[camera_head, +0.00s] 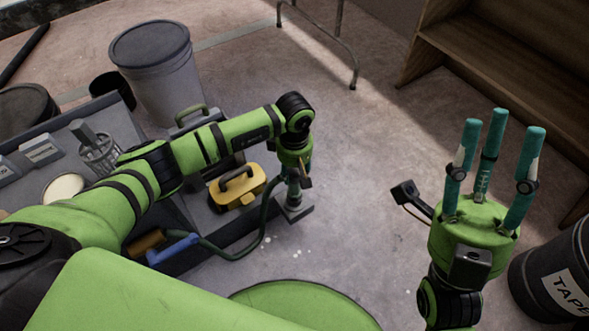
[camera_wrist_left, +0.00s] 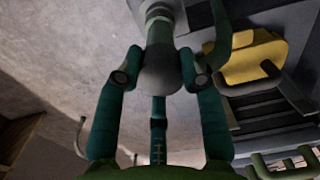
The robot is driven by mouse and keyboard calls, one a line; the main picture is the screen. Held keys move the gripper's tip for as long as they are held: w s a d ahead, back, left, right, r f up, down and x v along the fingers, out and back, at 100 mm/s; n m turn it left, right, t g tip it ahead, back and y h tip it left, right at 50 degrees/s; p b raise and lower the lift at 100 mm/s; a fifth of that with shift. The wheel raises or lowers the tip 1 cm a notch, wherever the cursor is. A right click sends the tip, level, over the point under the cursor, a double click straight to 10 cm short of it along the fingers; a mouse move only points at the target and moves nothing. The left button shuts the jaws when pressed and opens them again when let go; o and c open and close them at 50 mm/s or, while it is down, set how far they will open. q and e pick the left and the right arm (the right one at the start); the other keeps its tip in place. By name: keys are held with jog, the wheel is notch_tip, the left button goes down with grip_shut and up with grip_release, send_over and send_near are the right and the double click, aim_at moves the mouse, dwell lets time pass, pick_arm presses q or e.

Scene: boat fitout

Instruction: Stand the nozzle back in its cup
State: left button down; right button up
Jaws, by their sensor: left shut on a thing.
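My left gripper (camera_head: 294,182) points down at the right corner of the grey bench, with its fingers shut around the nozzle. In the left wrist view the nozzle (camera_wrist_left: 160,72) is a dark grey rounded body between the teal fingers (camera_wrist_left: 160,82), with a narrower stem leading away. A grey round cup-like holder (camera_wrist_left: 158,12) is at the stem's far end. In the head view a grey block-shaped holder (camera_head: 297,209) is just below the fingers. Fingers hide most of the nozzle there; I cannot tell whether its tip is inside. My right gripper (camera_head: 503,132) is open, empty, fingers up.
A green hose (camera_head: 262,225) loops from a blue handle (camera_head: 172,249) toward the nozzle. A yellow case (camera_head: 238,188) stands just left of my left gripper. A grey bucket (camera_head: 160,75) and wire basket (camera_head: 98,153) are further left. A black tape bin (camera_head: 545,275) is at right.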

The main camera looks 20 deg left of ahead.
pick_arm(q)
jog(key=shift+f+b, duration=0.95)
jog(key=shift+f, duration=0.25)
jog(key=c, duration=0.7)
grip_release()
notch_tip(320, 180, up, 12)
jog(key=shift+r, duration=0.1)
